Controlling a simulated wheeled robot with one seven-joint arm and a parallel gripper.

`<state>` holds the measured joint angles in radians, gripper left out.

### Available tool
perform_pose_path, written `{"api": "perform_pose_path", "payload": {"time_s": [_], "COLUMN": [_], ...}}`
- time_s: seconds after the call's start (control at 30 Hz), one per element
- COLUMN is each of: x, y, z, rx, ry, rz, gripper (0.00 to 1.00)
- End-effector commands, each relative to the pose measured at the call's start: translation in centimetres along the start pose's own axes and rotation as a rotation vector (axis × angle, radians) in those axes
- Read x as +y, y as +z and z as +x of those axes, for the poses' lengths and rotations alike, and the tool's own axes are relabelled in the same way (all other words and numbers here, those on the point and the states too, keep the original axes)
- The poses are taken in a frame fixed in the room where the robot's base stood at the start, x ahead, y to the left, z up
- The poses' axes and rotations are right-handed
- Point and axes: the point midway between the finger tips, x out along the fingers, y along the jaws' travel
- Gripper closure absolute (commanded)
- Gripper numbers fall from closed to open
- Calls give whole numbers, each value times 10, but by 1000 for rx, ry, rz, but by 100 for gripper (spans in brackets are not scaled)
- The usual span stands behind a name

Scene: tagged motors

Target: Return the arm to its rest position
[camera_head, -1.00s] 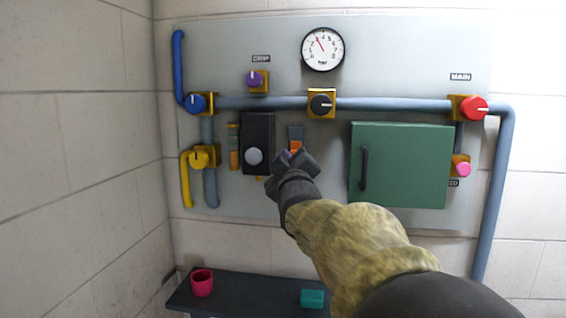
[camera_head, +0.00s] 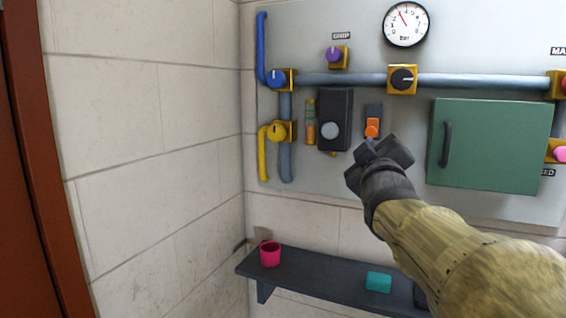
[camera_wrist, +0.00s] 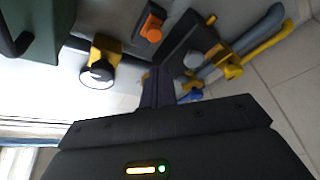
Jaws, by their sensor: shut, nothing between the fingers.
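My gripper (camera_head: 372,148) is in front of the wall panel, just below an orange switch (camera_head: 372,127) in the head view. It is shut with nothing held. My arm reaches in from the lower right of the head view. In the wrist view my gripper's dark fingers (camera_wrist: 157,88) are together, pointing toward the panel. The orange switch also shows in the wrist view (camera_wrist: 151,27). I cannot tell whether the fingers touch the panel.
A black box with a grey knob (camera_head: 330,130) and a green cabinet (camera_head: 485,146) flank my gripper. Below is a dark shelf (camera_head: 330,275) with a pink cup (camera_head: 270,254) and a teal block (camera_head: 378,282). A brown door edge (camera_head: 45,200) stands at the left.

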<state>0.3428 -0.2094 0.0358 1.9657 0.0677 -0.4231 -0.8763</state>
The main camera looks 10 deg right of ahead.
Motion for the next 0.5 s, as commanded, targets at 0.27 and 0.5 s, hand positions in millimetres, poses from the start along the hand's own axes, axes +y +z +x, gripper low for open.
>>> {"api": "perform_pose_path", "payload": {"time_s": [0.27, 0.5], "x": [-64, -187], "y": [34, 98], "z": [-5, -50], "rx": [-106, -378], "ry": [-165, -473], "rz": [98, 281], "gripper": [100, 100]}}
